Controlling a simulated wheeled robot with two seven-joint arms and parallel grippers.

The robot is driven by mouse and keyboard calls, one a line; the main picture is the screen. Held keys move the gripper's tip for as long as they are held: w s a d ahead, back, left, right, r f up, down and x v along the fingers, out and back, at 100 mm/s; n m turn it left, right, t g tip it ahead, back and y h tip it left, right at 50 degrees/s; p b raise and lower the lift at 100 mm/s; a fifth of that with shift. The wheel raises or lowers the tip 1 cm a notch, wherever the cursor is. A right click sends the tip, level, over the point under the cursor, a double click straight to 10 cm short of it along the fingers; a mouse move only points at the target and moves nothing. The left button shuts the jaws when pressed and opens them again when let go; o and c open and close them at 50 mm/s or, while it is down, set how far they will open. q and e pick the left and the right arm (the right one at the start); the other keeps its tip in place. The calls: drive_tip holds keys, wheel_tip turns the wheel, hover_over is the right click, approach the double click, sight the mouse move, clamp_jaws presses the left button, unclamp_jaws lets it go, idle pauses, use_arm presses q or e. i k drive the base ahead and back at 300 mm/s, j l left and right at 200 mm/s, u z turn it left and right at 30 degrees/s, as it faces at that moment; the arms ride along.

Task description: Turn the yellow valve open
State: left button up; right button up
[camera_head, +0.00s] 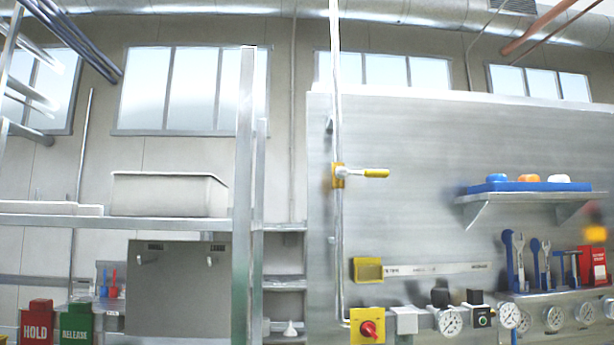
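The yellow valve (376,173) sits on a thin vertical pipe (338,240) at the left part of a large metal panel. Its yellow-tipped lever points right, horizontal and across the pipe. A yellow body piece shows where the lever meets the pipe. Neither of my grippers is in view, and nothing touches the lever.
Below the valve are a yellow frame (367,270), a red knob on a yellow box (368,327) and several gauges (449,321). A shelf (527,198) juts out at right. A metal post (243,190) stands left. The panel around the lever is clear.

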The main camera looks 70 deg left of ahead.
sight(340, 173)
drive_tip(key=u, duration=2.1)
drive_tip(key=l+u, duration=0.25)
drive_tip(key=u, duration=0.2)
drive_tip(key=l+u, duration=0.3)
drive_tip(key=u, duration=0.15)
drive_tip(key=l+u, duration=0.25)
drive_tip(key=u, duration=0.2)
drive_tip(key=k+l+u, duration=0.15)
drive_tip(key=l, duration=0.35)
drive_tip(key=k+l+u, duration=0.2)
drive_tip(key=l, duration=0.3)
drive_tip(key=k+l+u, duration=0.15)
drive_tip(key=l, duration=0.3)
drive_tip(key=k+l+u, duration=0.15)
drive_tip(key=l, duration=0.25)
drive_tip(key=k+l+u, duration=0.2)
drive_tip(key=k+l, duration=0.15)
